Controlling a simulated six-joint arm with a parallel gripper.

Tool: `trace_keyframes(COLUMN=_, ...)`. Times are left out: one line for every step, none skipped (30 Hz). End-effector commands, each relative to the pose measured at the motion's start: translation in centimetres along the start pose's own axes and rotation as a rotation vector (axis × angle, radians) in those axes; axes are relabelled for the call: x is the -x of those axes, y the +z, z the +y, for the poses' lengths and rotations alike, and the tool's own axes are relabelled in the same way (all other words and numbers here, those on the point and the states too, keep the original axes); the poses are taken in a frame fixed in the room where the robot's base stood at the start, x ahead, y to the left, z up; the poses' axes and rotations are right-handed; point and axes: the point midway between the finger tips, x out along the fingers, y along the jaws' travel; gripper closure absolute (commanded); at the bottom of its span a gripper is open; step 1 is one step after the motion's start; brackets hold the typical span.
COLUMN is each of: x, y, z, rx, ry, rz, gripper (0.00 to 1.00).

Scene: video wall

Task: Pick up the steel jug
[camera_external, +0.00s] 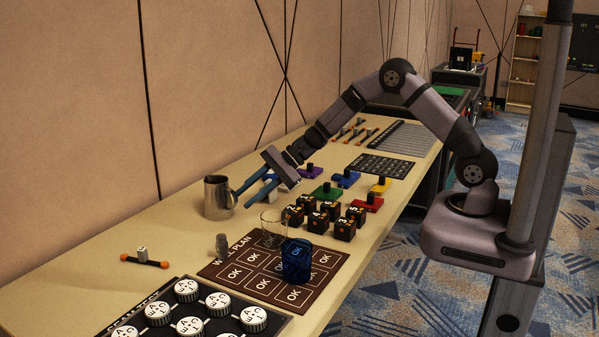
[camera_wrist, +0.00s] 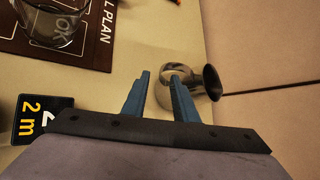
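The steel jug (camera_external: 217,197) stands upright on the table near the wall, its handle on the right side facing my gripper. In the wrist view the jug (camera_wrist: 201,90) lies just beyond the fingertips, its dark mouth to the right. My gripper (camera_external: 243,199) is open, with two blue fingers pointing down-left at the jug's handle side. In the wrist view the gripper (camera_wrist: 158,76) shows an empty gap, and the right finger overlaps part of the jug. I cannot tell whether that finger touches the handle.
A clear glass (camera_external: 273,231) and a blue glass (camera_external: 296,262) stand on the brown wall plan board (camera_external: 235,271) nearby. A small grey object (camera_external: 221,244) stands left of them. Black numbered cubes (camera_external: 344,230) are to the right. The table (camera_external: 100,255) left of the jug is mostly bare.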

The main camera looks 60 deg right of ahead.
Motion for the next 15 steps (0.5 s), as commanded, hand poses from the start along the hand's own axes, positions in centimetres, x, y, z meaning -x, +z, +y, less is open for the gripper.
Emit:
trace_keyframes(x=-0.7, y=0.3, z=-0.1, rx=0.001, ry=0.002, rz=-0.002, gripper=0.74)
trace_keyframes(x=-1.0, y=0.3, z=-0.1, rx=0.0, ry=0.003, rz=-0.002, gripper=0.74)
trace_keyframes(x=-1.5, y=0.2, z=-0.1, rx=0.001, ry=0.002, rz=-0.002, gripper=0.74)
trace_keyframes(x=-1.8, y=0.2, z=-0.1, rx=0.001, ry=0.002, rz=-0.001, gripper=0.74)
trace_keyframes(x=-2.1, y=0.2, z=0.0, rx=0.001, ry=0.002, rz=-0.001, gripper=0.74)
trace_keyframes(x=-2.5, y=0.2, z=-0.1, rx=0.002, ry=0.001, rz=-0.001, gripper=0.74)
trace_keyframes(x=-2.6, y=0.2, z=-0.1, rx=0.002, ry=0.001, rz=0.0, gripper=0.74)
trace_keyframes(x=-2.8, y=0.2, z=-0.1, rx=0.001, ry=0.001, rz=0.0, gripper=0.74)
trace_keyframes(x=-3.0, y=0.1, z=-0.1, rx=0.0, ry=0.0, rz=0.0, gripper=0.74)
trace_keyframes(x=-3.0, y=0.1, z=-0.1, rx=0.0, ry=0.0, rz=0.0, gripper=0.74)
trace_keyframes(x=-3.0, y=0.1, z=-0.1, rx=0.0, ry=0.0, rz=0.0, gripper=0.74)
trace_keyframes(x=-3.1, y=0.1, z=-0.1, rx=0.0, ry=0.0, rz=0.001, gripper=0.74)
trace_keyframes(x=-3.1, y=0.1, z=-0.1, rx=0.0, ry=-0.001, rz=0.0, gripper=0.74)
trace_keyframes(x=-3.1, y=0.1, z=-0.1, rx=0.001, ry=0.0, rz=0.0, gripper=0.74)
trace_keyframes(x=-3.0, y=0.1, z=-0.1, rx=0.0, ry=0.0, rz=0.0, gripper=0.74)
